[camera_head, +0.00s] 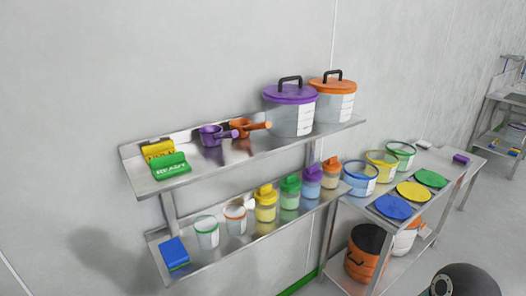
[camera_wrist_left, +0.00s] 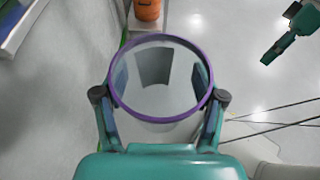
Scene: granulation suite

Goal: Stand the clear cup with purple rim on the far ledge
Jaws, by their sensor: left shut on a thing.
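In the left wrist view my left gripper (camera_wrist_left: 160,97) is shut around the clear cup with purple rim (camera_wrist_left: 158,118). A finger lies against each side, and the rim faces the camera. The cup and left gripper do not show in the head view. Part of a teal gripper, my right one (camera_wrist_left: 272,52), shows at the upper right of the wrist view; its fingers are too unclear to judge. In the head view a two-level metal wall rack has an upper ledge (camera_head: 222,160) and a lower ledge (camera_head: 225,246). I cannot tell which is the far ledge.
The lower ledge holds a blue box (camera_head: 174,252), a green-rimmed cup (camera_head: 206,234), an orange-rimmed cup (camera_head: 236,221) and several lidded jars. The upper ledge holds scoops, a purple-lidded bucket (camera_head: 291,112) and an orange-lidded one (camera_head: 334,101). A bench with tubs (camera_head: 360,180) adjoins on the right.

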